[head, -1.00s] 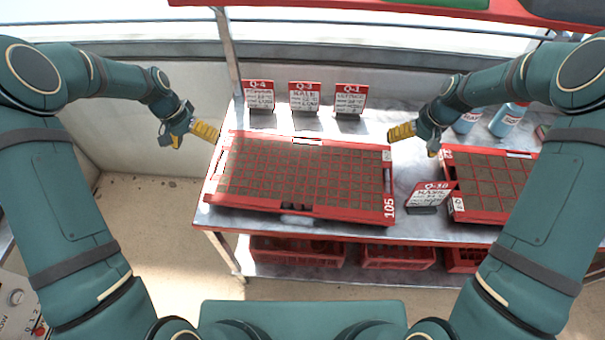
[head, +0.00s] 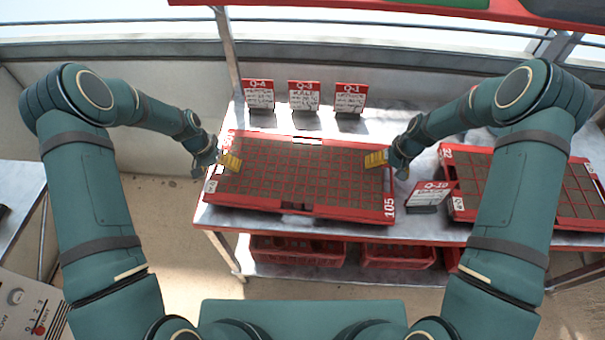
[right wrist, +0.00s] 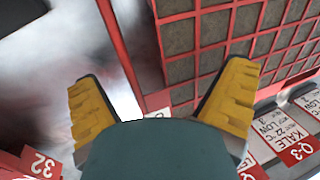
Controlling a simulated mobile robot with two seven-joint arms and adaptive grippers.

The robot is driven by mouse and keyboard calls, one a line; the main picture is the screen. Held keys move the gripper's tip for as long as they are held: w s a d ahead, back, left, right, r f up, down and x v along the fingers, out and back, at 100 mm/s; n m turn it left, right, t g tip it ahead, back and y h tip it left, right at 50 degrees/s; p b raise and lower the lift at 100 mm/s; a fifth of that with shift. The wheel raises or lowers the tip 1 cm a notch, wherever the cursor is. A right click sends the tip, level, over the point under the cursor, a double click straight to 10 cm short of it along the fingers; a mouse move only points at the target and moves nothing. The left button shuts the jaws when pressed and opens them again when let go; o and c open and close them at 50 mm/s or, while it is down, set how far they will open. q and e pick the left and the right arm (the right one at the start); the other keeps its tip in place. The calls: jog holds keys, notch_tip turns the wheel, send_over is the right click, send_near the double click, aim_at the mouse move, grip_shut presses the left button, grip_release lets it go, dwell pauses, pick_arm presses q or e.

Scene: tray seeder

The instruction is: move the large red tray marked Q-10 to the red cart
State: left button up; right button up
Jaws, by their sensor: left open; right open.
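The large red tray (head: 388,186) with soil-filled cells lies flat on the metal table; its near right corner reads 105. A red-topped card marked Q-10 (head: 428,195) stands to its right. My left gripper (head: 231,162) is open at the tray's left end. My right gripper (head: 376,159) is open at the right end. In the right wrist view, its yellow fingers are apart with the tray's red end wall (right wrist: 121,55) between them. I cannot tell whether either gripper touches the tray. I see no red cart.
A second red tray (head: 449,180) lies to the right on the metal table (head: 300,229). Cards Q-4 (head: 259,94), Q-3 (head: 303,95) and Q-1 (head: 350,97) stand behind. Red crates (head: 297,250) sit on the lower shelf. A grey surface (head: 18,195) is at far left.

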pick_arm(q)
jog(key=c, duration=1.4)
pick_arm(e)
jog(key=c, duration=1.4)
pick_arm(q)
jog(key=shift+s+d, duration=0.1)
jog(key=shift+c, duration=0.4)
pick_arm(e)
jog(key=shift+s+a, duration=0.1)
jog(key=shift+c, duration=0.6)
pick_arm(q)
jog(key=shift+d+r, duration=0.1)
jog(key=shift+d, duration=0.05)
pick_arm(e)
jog(key=shift+a+r, duration=0.1)
jog(key=shift+a, duration=0.1)
